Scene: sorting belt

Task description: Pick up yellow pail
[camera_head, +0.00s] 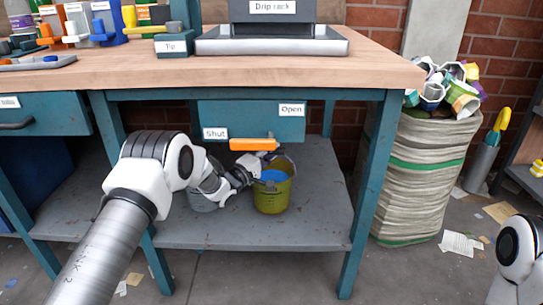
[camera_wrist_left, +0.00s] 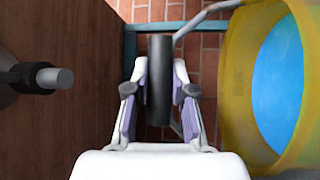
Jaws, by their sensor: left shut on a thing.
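The yellow pail (camera_head: 272,200) is at the lower shelf under the workbench, upright, with blue contents showing inside. In the left wrist view the yellow pail (camera_wrist_left: 236,90) fills the right side, with the blue inside it. My left gripper (camera_head: 250,170) is at the upper left of the pail. In the wrist view my left gripper (camera_wrist_left: 159,100) is shut on the dark round grip (camera_wrist_left: 159,70) of the pail's wire handle. I cannot tell whether the pail's base touches the shelf. My right gripper is not in view.
A grey pail (camera_head: 203,204) stands left of the yellow one, partly hidden by my arm. A teal drawer (camera_head: 240,115) with an orange handle (camera_head: 254,144) hangs just above. The table leg (camera_head: 368,200) bounds the lower shelf (camera_head: 320,225) at right. A full sack (camera_head: 420,180) stands beyond it.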

